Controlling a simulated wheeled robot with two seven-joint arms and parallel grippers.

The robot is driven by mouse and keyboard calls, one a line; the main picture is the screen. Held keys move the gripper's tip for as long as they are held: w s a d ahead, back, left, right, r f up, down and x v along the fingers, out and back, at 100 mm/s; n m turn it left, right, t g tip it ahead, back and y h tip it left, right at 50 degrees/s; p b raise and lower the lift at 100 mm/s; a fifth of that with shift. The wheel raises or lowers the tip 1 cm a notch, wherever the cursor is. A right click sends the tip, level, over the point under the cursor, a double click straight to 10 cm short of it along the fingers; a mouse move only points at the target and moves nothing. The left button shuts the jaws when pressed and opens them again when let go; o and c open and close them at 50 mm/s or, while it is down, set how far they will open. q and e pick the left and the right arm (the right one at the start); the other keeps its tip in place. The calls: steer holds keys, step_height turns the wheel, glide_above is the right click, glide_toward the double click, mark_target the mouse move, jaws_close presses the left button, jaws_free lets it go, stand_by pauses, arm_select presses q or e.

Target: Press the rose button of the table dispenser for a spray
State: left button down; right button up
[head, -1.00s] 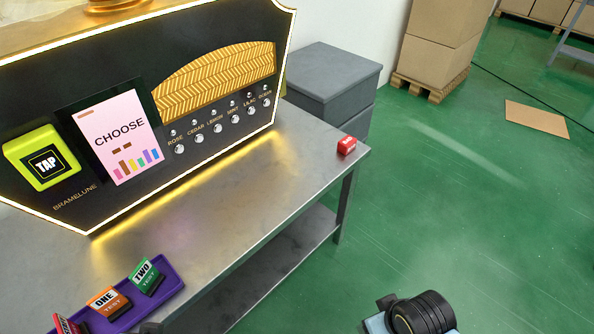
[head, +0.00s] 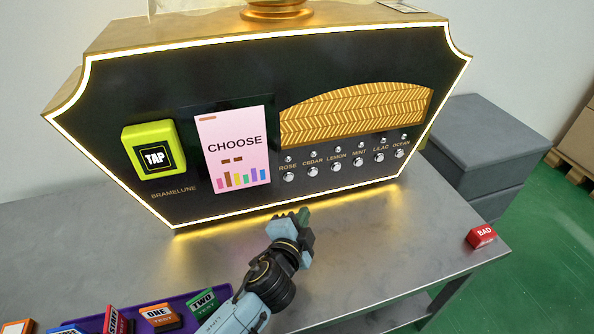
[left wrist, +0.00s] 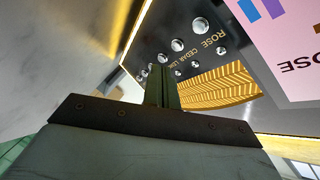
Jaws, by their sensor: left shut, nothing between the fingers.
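The black dispenser (head: 240,90) with a glowing edge stands on the metal table. Its rose button (head: 288,177) is a round silver knob under the ROSE label, leftmost in a row of several scent buttons. In the left wrist view the rose button (left wrist: 200,27) appears upside down, above and right of the fingertips. My left gripper (head: 303,215) is shut and empty. It is below the rose button and slightly right of it, in front of the panel's lower edge, apart from the button. Its fingers (left wrist: 162,80) point toward the panel. My right gripper is not in view.
A screen (head: 233,147) reads CHOOSE, beside a yellow-green TAP pad (head: 153,148). A purple tray (head: 187,327) with several test cards lies at the front left. A red BAD block (head: 481,236) sits near the table's right edge.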

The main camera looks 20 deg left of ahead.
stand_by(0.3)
arm_select(q)
glide_toward(296, 177)
steer(key=shift+d+x, duration=0.15)
steer(key=shift+x, duration=0.85)
steer(key=shift+d+x, duration=0.2)
steer(key=shift+x, duration=0.8)
steer(key=shift+w, duration=0.1)
stand_by(0.6)
steer(key=shift+w+a+f, duration=0.1)
steer(key=shift+w+a, duration=0.1)
steer(key=shift+w, duration=0.05)
steer(key=shift+w+a, duration=0.3)
steer(key=shift+w, duration=0.1)
stand_by(0.7)
steer(key=shift+s+d, duration=0.1)
steer(key=shift+s, duration=0.05)
steer(key=shift+s+d, duration=0.4)
steer(key=shift+s, duration=0.2)
